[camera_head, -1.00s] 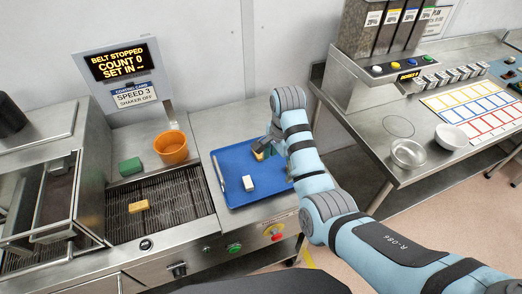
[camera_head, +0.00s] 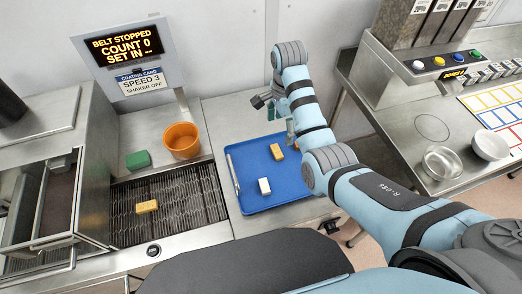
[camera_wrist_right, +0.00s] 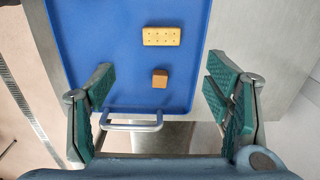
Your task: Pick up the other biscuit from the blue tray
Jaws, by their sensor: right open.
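A yellow biscuit (camera_head: 277,151) lies flat on the blue tray (camera_head: 257,140); in the right wrist view the biscuit (camera_wrist_right: 161,36) shows dotted holes. My right gripper (camera_head: 276,114) is open and empty, above the tray's far side. In its wrist view the green-padded fingers (camera_wrist_right: 160,100) stand wide apart, with the biscuit farther up the picture than the fingertips. A small brown cube (camera_wrist_right: 160,78) lies on the tray between biscuit and handle. A white block (camera_head: 264,186) also lies on the tray. My left gripper is out of view.
Another yellow biscuit (camera_head: 147,206) lies on the stopped belt (camera_head: 185,207), left of the tray. A green block (camera_head: 138,160) and an orange bowl (camera_head: 181,140) stand behind the belt. A metal tray handle (camera_wrist_right: 132,122) shows in the wrist view.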

